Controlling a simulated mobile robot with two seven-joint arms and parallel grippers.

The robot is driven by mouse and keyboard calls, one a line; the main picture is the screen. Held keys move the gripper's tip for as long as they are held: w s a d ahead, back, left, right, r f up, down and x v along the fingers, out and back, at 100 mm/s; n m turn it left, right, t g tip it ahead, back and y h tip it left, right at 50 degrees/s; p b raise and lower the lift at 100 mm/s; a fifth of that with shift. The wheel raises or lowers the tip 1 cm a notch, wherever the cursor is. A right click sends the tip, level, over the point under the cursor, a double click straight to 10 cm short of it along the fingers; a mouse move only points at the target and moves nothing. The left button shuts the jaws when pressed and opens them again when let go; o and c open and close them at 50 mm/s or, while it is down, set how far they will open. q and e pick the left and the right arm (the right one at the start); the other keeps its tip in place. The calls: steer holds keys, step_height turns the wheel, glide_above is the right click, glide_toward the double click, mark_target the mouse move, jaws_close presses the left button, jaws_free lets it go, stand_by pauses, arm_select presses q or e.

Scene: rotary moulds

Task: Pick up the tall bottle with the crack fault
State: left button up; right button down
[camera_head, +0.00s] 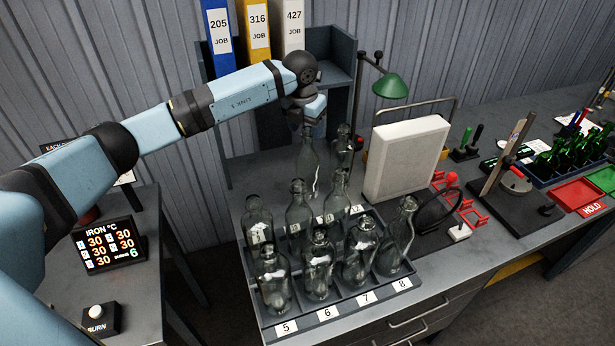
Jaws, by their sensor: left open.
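My left gripper (309,118) is open, pointing down at the top of a clear tall bottle (307,168) that stands upright behind the tray. I cannot tell whether the fingers are around its neck or just above it. A second clear bottle (343,150) stands just right of it. Several clear glass bottles stand in the dark numbered tray (338,313), with labels 5 to 8 along its front. One bottle (398,238) at the tray's right side looks tilted. No crack can be made out on any bottle at this size. My right gripper is not in view.
A white panel (405,158) and a green lamp (390,86) stand right of the bottles. A shelf with job binders (257,30) is behind my arm. Green bottles (570,155) and a red HOLD tray (579,197) are far right. An iron temperature display (109,245) is at left.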

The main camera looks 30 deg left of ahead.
mark_target(307, 166)
arm_select(q)
steer(key=f, duration=0.2)
steer(key=f+p, duration=0.1)
steer(key=f, duration=0.1)
steer(key=shift+w+f, duration=0.1)
steer(key=shift+w, duration=0.25)
jaws_close()
